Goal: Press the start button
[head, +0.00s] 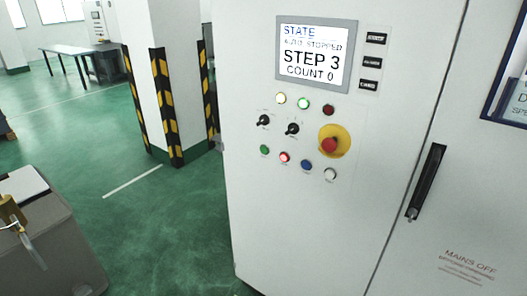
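A white control cabinet (265,210) fills the middle of the head view. Its lower button row has a green button (264,149), a bright red button (284,157), a blue button (306,163) and a white button (330,174). Their labels are too small to read, so I cannot confirm which is start; green is at the row's left end. The screen (312,55) reads "STATE", "AUTO STOPPED", "STEP 3", "COUNT 0". Neither of my grippers is in view, and nothing covers the buttons.
A red mushroom button (329,145) on a yellow disc sits just above the blue and white buttons. Two black selector switches (292,129) are left of it. A black door handle (427,182) stands out at right. A striped pillar (172,90) and grey box (50,235) are left.

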